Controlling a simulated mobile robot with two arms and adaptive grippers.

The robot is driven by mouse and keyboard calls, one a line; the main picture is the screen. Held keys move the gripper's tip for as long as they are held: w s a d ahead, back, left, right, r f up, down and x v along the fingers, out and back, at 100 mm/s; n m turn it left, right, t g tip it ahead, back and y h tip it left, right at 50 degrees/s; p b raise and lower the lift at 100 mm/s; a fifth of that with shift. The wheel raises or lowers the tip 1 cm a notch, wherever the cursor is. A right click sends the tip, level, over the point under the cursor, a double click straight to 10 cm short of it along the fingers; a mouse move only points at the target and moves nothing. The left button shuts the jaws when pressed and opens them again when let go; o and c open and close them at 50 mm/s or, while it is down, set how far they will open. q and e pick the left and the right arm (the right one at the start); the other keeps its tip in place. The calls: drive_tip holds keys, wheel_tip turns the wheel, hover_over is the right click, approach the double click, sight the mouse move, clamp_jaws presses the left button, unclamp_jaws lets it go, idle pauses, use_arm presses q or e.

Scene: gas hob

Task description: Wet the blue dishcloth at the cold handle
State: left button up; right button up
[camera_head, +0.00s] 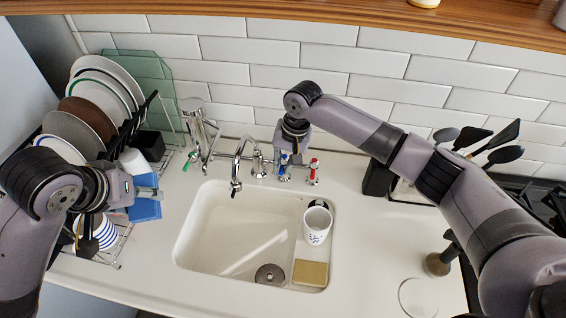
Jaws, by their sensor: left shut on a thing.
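My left gripper (148,188) is shut on the blue dishcloth (146,209), which hangs beside the dish rack, left of the sink and not under a spout. My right gripper (292,146) points down at the tap with the blue-marked cold handle (284,162). Its fingers are at or just above that handle; contact and finger opening are too small to tell. The red-marked handle (313,170) stands just to the right. The curved spout (238,165) hangs over the back left of the white sink (186,242). No water stream is visible.
A white mug (317,226) and a yellow sponge (310,272) sit at the sink's right side. A dish rack (119,247) with several plates stands left. A second tap (199,127), a utensil holder (378,179), a brush (438,262) and a glass (416,297) are on the counter.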

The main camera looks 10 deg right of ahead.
clamp_jaws()
drive_tip(key=shift+r, duration=0.1)
use_arm(q)
wheel_tip(320, 180, up, 3)
drive_tip(key=shift+f+p, duration=0.2)
drive_tip(key=shift+p, duration=1.05)
drive_tip(key=shift+r+p, duration=0.45)
drive_tip(key=shift+p, duration=0.05)
use_arm(e)
drive_tip(key=n, duration=0.1)
drive_tip(key=d+n, duration=0.1)
drive_tip(key=shift+n, duration=0.3)
drive_tip(key=shift+o, duration=2.3)
unclamp_jaws()
drive_tip(key=shift+s, duration=0.1)
